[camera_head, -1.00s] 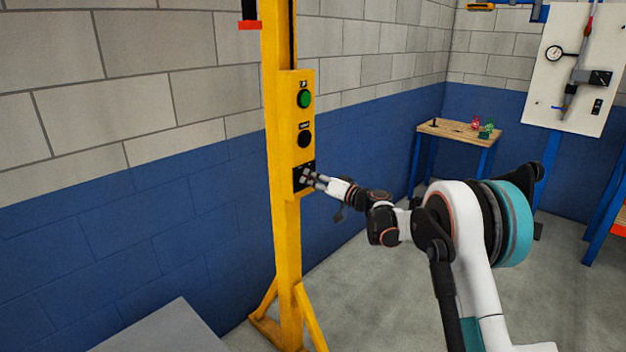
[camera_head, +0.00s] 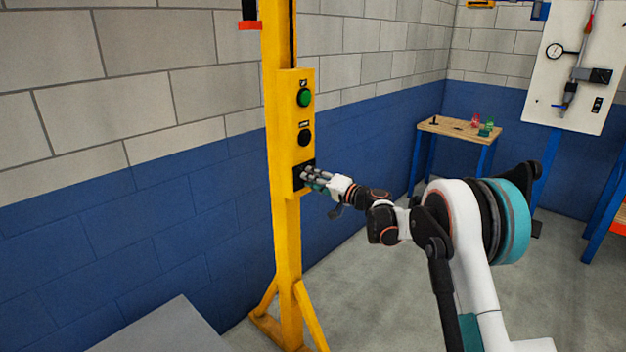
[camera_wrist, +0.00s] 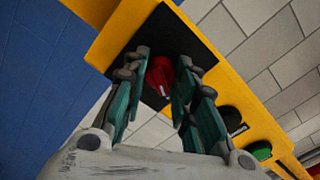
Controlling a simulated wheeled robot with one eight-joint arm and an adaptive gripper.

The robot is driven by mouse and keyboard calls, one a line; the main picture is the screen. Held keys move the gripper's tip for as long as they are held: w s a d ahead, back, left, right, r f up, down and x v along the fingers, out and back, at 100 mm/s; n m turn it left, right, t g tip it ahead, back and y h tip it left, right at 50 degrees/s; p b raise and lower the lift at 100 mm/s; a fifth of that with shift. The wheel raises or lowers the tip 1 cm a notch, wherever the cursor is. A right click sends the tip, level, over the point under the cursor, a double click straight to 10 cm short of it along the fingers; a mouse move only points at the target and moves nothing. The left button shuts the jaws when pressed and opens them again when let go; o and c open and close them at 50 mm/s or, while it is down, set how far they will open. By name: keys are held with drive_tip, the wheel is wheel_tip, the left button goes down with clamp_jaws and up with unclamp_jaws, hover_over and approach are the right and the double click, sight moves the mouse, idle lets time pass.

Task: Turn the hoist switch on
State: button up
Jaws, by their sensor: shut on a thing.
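The hoist switch is a red rotary knob (camera_wrist: 160,75) on a black square plate (camera_wrist: 177,38), seen in the wrist view. The plate also shows in the head view (camera_head: 297,175), low on the yellow control box, with the knob hidden behind my fingers. My gripper (camera_wrist: 160,80) has one teal-padded finger on each side of the knob and is shut on it. In the head view my gripper (camera_head: 309,176) reaches the plate from the right.
Above the switch on the yellow post (camera_head: 285,240) are a black button (camera_head: 305,138) and a green button (camera_head: 304,98). A block wall stands behind. A small wooden table (camera_head: 455,129) and a gauge panel (camera_head: 570,100) are at the right.

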drive_tip(key=o, duration=1.1)
drive_tip(key=shift+d, duration=0.1)
drive_tip(key=v, duration=1.2)
